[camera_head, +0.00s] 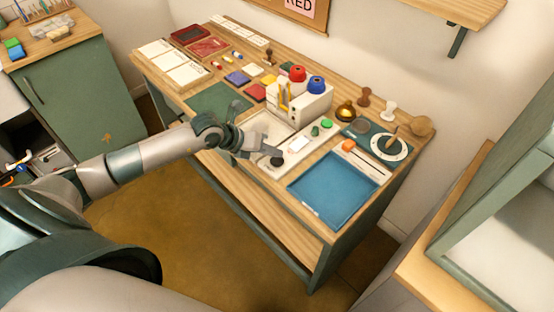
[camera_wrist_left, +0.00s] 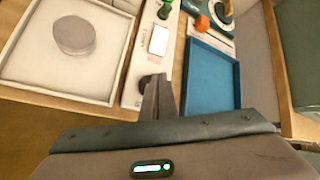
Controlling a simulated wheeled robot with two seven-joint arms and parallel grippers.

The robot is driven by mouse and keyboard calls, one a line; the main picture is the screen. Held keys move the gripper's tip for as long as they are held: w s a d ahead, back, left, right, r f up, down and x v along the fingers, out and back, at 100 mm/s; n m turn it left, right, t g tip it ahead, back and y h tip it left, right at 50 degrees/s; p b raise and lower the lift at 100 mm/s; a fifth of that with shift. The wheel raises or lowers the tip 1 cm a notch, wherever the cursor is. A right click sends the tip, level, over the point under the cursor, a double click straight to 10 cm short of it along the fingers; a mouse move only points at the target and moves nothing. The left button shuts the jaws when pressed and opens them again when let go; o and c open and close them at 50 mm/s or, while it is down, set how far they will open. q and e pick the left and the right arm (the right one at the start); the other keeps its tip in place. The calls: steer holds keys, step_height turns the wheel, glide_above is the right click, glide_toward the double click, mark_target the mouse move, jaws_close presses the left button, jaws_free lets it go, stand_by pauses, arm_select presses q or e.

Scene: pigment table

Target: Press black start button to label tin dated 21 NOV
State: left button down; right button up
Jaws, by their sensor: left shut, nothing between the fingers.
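A white control strip (camera_head: 308,149) runs along the table with a black button (camera_head: 277,161) at its near end. My left gripper (camera_head: 273,151) is shut and empty, its fingertips right over or beside the black button. In the left wrist view the closed fingers (camera_wrist_left: 160,88) cover part of the black button (camera_wrist_left: 145,81); I cannot tell whether they touch it. A round grey tin (camera_wrist_left: 74,35) sits in a white-rimmed tray (camera_wrist_left: 118,62) left of the strip. No date is readable on it. My right gripper is not in view.
A blue tray (camera_head: 333,188) lies right of the strip. The table's front edge is clear.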

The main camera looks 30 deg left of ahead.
mark_target(274, 162)
arm_select(q)
steer(key=shift+f, duration=0.1)
stand_by(0.3)
steer(key=shift+f, duration=0.3)
steer(key=shift+f+b, duration=0.6)
stand_by(0.9)
steer(key=shift+r, duration=0.2)
steer(key=shift+r+p, duration=2.7)
steer(key=shift+r, duration=0.6)
steer(key=shift+d, duration=0.1)
